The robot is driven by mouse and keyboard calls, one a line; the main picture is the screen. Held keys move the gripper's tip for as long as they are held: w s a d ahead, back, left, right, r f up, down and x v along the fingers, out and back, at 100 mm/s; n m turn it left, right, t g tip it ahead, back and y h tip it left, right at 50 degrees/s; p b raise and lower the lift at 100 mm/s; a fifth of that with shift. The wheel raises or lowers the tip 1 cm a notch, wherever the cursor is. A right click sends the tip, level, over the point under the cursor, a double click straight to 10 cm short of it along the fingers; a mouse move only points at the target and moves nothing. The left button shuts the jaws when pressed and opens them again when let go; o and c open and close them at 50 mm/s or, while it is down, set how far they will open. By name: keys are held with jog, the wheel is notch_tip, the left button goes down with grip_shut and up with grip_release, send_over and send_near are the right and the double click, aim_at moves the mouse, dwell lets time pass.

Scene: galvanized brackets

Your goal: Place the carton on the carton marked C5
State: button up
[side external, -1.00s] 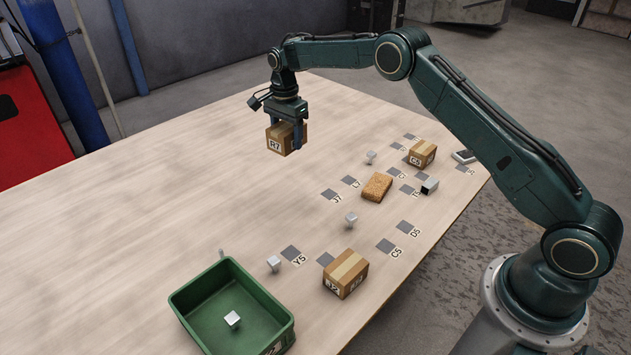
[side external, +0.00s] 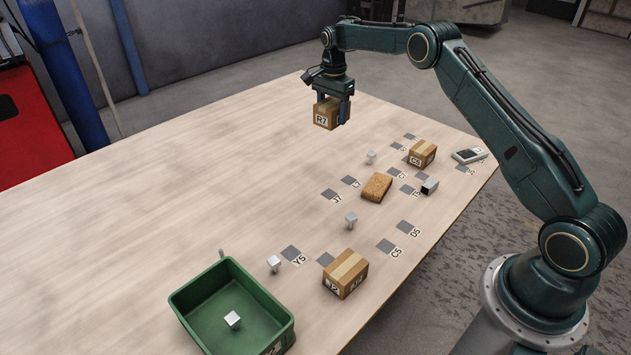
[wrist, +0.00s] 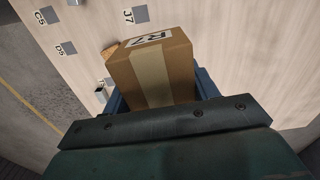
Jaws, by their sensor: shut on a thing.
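My gripper (side external: 331,102) is shut on a brown carton labelled R7 (side external: 326,115), held upright well above the table's far part. The carton fills the middle of the wrist view (wrist: 155,75) between the blue fingers. A carton with a small label starting with C (side external: 423,152) stands at the right on the table; its second character is too small to read surely. The lettering C5 is legible beside a bare grey square (side external: 386,246) on the table. Another taped carton (side external: 346,272) stands near the front; its label seems to end in 2.
A tan sponge-like block (side external: 376,187), a small metal piece (side external: 429,186) and a grey handheld device (side external: 469,155) lie around the C-labelled carton. A green bin (side external: 191,303) is front left. The table's left is clear.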

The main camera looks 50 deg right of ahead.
jog(key=s+d+r, duration=0.1)
jog(key=s+d, duration=0.2)
jog(key=d, duration=0.5)
jog(key=s+d+r, duration=0.1)
jog(key=s+d, duration=0.2)
jog(key=d, duration=0.5)
notch_tip(320, 180, up, 2)
send_over(420, 151)
jog(key=shift+m, duration=0.4)
notch_tip(420, 151, down, 15)
jog(key=shift+w+f, duration=0.1)
jog(key=shift+f, duration=0.1)
jog(key=shift+f, duration=0.1)
jog(key=shift+f, duration=2.05)
jog(key=o, duration=1.1)
jog(key=shift+f, duration=0.15)
notch_tip(420, 151, up, 12)
jog(key=shift+r, duration=0.15)
